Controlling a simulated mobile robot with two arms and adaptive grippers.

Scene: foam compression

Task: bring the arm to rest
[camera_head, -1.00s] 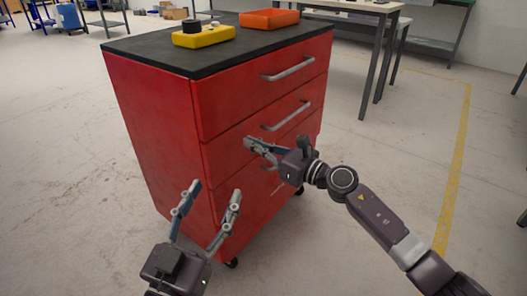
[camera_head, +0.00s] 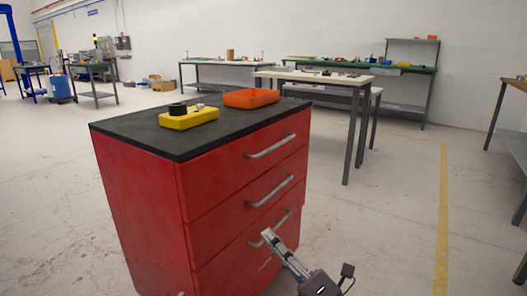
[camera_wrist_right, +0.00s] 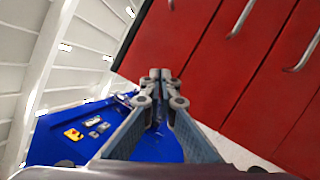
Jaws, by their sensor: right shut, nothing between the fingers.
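My right gripper (camera_head: 268,236) is at the lower middle of the head view, in front of the red cabinet's (camera_head: 140,215) drawers. Its fingers are together and empty. In the right wrist view the closed fingertips (camera_wrist_right: 160,76) point toward the red cabinet front (camera_wrist_right: 190,35); whether they touch it I cannot tell. Only a small grey tip of my left gripper (camera_head: 182,293) shows at the bottom edge of the head view, so its opening is hidden.
A yellow tray (camera_head: 188,119) with a black round piece (camera_head: 177,108) and an orange tray (camera_head: 250,98) sit on the cabinet's dark top (camera_head: 135,128). Tables (camera_head: 315,77) stand behind. Floor (camera_head: 390,220) right of the cabinet is clear. A blue surface (camera_wrist_right: 60,135) shows in the wrist view.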

